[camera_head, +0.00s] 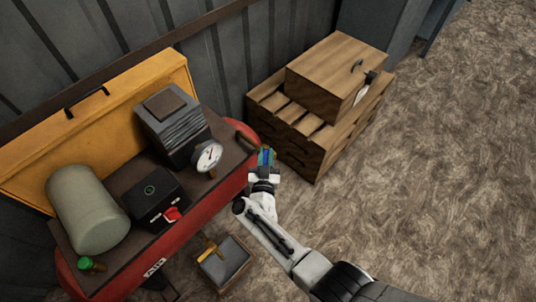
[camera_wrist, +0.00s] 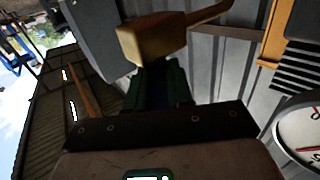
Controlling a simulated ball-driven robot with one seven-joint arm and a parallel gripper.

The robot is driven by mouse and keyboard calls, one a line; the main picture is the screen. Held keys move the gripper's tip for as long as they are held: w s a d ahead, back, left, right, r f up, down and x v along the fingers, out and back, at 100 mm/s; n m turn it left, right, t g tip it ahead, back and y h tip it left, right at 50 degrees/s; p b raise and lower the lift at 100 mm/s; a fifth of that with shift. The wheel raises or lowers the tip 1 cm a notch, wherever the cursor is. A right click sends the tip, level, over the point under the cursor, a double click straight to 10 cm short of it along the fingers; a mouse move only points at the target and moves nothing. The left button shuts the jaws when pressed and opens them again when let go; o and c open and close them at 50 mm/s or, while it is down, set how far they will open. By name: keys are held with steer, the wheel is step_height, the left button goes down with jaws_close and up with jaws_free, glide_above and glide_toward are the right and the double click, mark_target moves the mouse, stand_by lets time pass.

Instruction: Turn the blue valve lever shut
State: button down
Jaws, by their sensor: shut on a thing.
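The blue valve lever (camera_head: 263,156) shows only as a small blue patch at my gripper, beside the right end of the red tank. My gripper (camera_head: 267,153) is shut on it, with its green fingers around that patch. In the wrist view, the dark fingers of my gripper (camera_wrist: 158,84) reach up to a brass-coloured block (camera_wrist: 155,38), with a rod leading off to the upper right. The part between the fingers is hidden there, so I cannot tell the lever's exact angle.
The red tank (camera_head: 215,213) carries a white dial gauge (camera_head: 208,157), a black box with a red switch (camera_head: 155,198) and a grey-green cylinder (camera_head: 88,212). A wooden crate (camera_head: 330,75) sits on a pallet behind my gripper. An open tray (camera_head: 224,262) lies below. The floor at right is clear.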

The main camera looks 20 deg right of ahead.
steer(key=m+g+h+b, duration=0.2)
steer(key=b, duration=0.1)
steer(key=w+a+m+g+h+b, duration=0.1)
steer(key=m+g+h+b, duration=0.2)
steer(key=b, duration=0.1)
steer(key=a+m+g+h+b, duration=0.1)
steer(key=m+g+h+b, duration=0.1)
steer(key=g+h+b, duration=0.1)
steer(key=shift+w+b, duration=0.25)
steer(key=shift+b, duration=0.2)
steer(key=shift+r+m+g+h+b, duration=0.1)
steer(key=shift+m+g+h+b, duration=0.2)
steer(key=shift+m+g+b, duration=0.15)
steer(key=c, duration=1.1)
jaws_free()
steer(key=shift+a, duration=0.2)
steer(key=shift+c, duration=0.2)
steer(key=shift+o, duration=0.7)
steer(key=shift+d, duration=0.2)
steer(key=v, duration=0.7)
steer(key=shift+a, duration=0.25)
